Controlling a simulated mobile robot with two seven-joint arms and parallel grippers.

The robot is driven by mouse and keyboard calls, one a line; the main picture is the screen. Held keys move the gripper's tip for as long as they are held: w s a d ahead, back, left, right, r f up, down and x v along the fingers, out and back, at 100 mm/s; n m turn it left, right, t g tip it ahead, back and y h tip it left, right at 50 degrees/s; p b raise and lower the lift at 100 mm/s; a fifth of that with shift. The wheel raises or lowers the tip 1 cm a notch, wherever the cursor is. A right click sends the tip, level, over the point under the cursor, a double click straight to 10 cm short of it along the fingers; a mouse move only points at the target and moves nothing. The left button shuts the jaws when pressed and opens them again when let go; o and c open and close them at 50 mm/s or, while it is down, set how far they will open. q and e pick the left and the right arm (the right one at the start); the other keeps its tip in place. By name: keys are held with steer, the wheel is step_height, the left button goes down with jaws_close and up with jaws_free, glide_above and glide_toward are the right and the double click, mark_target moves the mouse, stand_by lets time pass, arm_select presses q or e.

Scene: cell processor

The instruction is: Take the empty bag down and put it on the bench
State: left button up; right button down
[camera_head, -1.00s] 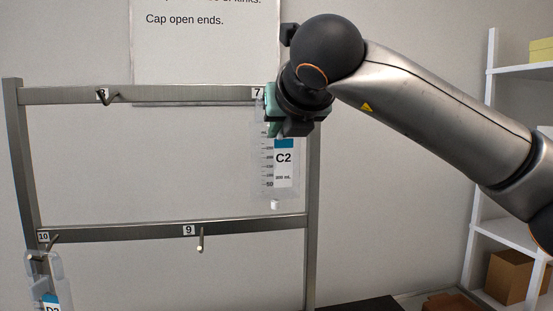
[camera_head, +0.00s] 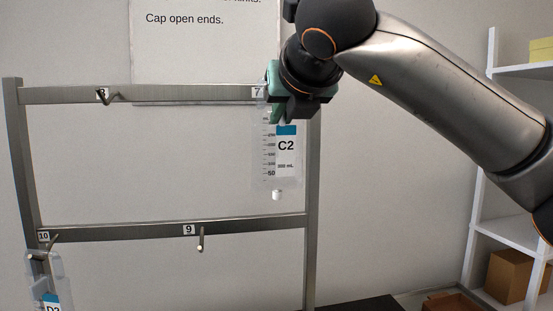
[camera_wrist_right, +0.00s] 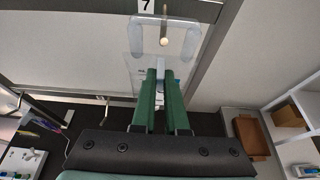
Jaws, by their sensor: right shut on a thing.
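The clear bag labelled C2 (camera_head: 286,160) hangs upright below my right gripper (camera_head: 277,114), in front of the rack's right post by label 7. The bag looks flat, with no visible fluid. My right gripper is shut on its upper part. In the right wrist view the green fingers (camera_wrist_right: 164,78) close on the clear bag (camera_wrist_right: 150,45). A peg tip (camera_wrist_right: 164,41) shows at the bag's top; I cannot tell whether the bag is clear of it. My left gripper is not in view. I cannot clearly make out the bench.
The metal rack (camera_head: 170,229) has an empty peg (camera_head: 201,240) at 9 and one at 8. Another clear bag, D2 (camera_head: 48,285), hangs at 10. White shelves (camera_head: 500,230) with a cardboard box (camera_head: 509,277) stand at the right. A dark surface (camera_head: 365,305) shows at the bottom.

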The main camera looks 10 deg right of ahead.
steer(key=shift+s+r, duration=0.1)
steer(key=shift+s, duration=0.05)
steer(key=shift+s, duration=0.1)
steer(key=shift+s+r+b, duration=0.1)
steer(key=shift+s+b, duration=0.5)
steer(key=shift+s, duration=0.2)
steer(key=shift+s+r, duration=0.15)
steer(key=shift+s, duration=0.3)
steer(key=shift+s+b, duration=0.45)
steer(key=shift+b, duration=0.05)
steer(key=shift+s+r+b, duration=0.1)
steer(key=shift+s+b, duration=1)
steer(key=shift+s, duration=1.3)
